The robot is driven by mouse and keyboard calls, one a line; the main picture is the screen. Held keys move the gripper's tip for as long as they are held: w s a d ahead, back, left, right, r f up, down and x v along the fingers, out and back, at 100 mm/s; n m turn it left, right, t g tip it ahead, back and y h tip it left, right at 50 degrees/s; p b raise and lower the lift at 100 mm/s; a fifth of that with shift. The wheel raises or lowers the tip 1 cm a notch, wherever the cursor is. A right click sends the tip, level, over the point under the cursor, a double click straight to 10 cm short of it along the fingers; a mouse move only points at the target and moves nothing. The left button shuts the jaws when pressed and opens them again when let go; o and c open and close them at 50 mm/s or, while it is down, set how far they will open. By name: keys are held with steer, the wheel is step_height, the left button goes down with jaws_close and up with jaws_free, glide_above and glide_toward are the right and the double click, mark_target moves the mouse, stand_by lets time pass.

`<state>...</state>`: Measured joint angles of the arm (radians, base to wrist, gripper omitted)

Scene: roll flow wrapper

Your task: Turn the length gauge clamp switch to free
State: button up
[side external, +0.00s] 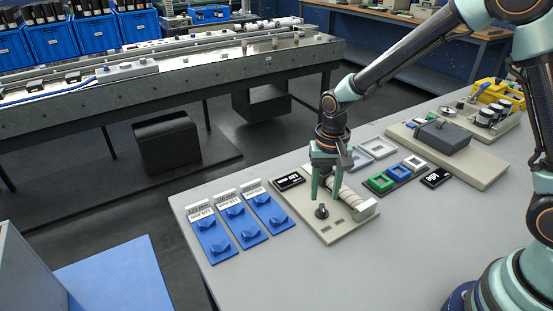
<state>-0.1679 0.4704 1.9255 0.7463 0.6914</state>
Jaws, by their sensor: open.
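The length gauge (340,231) is a beige plate near the front of the grey table, with a pale cylinder (350,196) and a whitish block (366,208) on it. A small black knob (321,212), which looks like the clamp switch, stands upright near the plate's front left. Its marked position is too small to read. My gripper (325,199) points down over the plate with its two green fingers apart. The fingertips are just above and behind the knob in the picture; I cannot tell whether they touch anything. The gripper partly hides the cylinder.
Several blue holders (240,221) with white labels lie left of the plate. A black label plate (289,181) is at its upper left corner. Coloured square frames (380,182) and a beige base (480,170) with a dark grey box lie to the right. The table front is clear.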

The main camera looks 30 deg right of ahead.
mark_target(322, 207)
steer(key=shift+f, duration=2.15)
jaws_close()
steer(key=shift+n, duration=0.3)
steer(key=n, duration=0.5)
steer(key=shift+n, duration=0.3)
steer(key=n, duration=0.5)
steer(key=shift+n, duration=0.3)
